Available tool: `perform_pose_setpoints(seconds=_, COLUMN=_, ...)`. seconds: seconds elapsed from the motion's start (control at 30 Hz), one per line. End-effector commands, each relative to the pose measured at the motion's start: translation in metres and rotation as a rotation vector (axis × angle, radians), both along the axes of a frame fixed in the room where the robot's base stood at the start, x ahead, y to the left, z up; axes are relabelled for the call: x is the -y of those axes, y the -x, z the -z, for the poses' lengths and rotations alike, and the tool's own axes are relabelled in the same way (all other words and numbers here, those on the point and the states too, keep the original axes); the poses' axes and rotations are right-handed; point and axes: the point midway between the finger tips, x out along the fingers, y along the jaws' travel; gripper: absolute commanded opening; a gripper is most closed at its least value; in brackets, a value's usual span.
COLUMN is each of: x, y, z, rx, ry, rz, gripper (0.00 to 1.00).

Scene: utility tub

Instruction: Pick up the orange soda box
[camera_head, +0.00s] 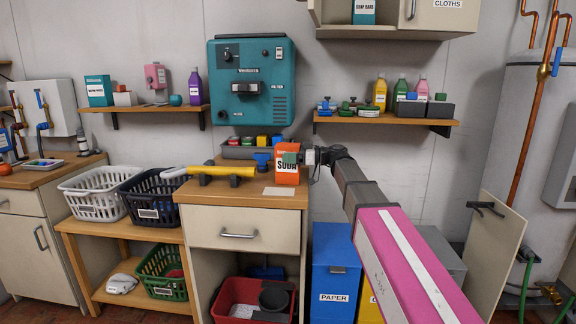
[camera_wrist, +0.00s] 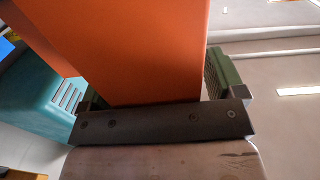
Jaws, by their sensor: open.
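The orange soda box (camera_head: 287,176), with a white "SODA" label, stands upright on the right part of the wooden counter. My gripper (camera_head: 292,158) reaches it from the right at the height of its upper part. In the wrist view the orange box (camera_wrist: 150,50) fills the space between the green fingers of my gripper (camera_wrist: 155,78). The jaws are open around the box, one finger on each side. The right finger looks very close to the box; contact cannot be told. The box's top lies outside the wrist view.
A yellow cylinder (camera_head: 222,171) lies on dark supports to the left on the counter (camera_head: 240,196). A grey bin (camera_head: 238,152) with several small items stands behind. A flat beige piece (camera_head: 278,191) lies in front of the box. A teal wall unit (camera_head: 250,84) hangs above.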

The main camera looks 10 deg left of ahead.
Motion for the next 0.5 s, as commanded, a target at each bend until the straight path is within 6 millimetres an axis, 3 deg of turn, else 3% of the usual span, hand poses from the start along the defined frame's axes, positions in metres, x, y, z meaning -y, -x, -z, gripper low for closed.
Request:
perform_pose_setpoints(seconds=0.07, x=0.0003, y=0.0001, z=0.0, rx=0.0, ry=0.0, rz=0.0, gripper=0.88)
perform_pose_setpoints(seconds=0.1, x=0.0003, y=0.0001, z=0.0, rx=0.0, ry=0.0, rz=0.0, gripper=0.82)
perform_pose_setpoints(seconds=0.3, x=0.0004, y=0.0001, z=-0.0001, rx=0.0, ry=0.0, rz=0.0, gripper=0.19)
perform_pose_setpoints(seconds=0.5, x=0.0005, y=0.0001, z=-0.0007, rx=0.0, ry=-0.002, rz=0.0, gripper=0.19)
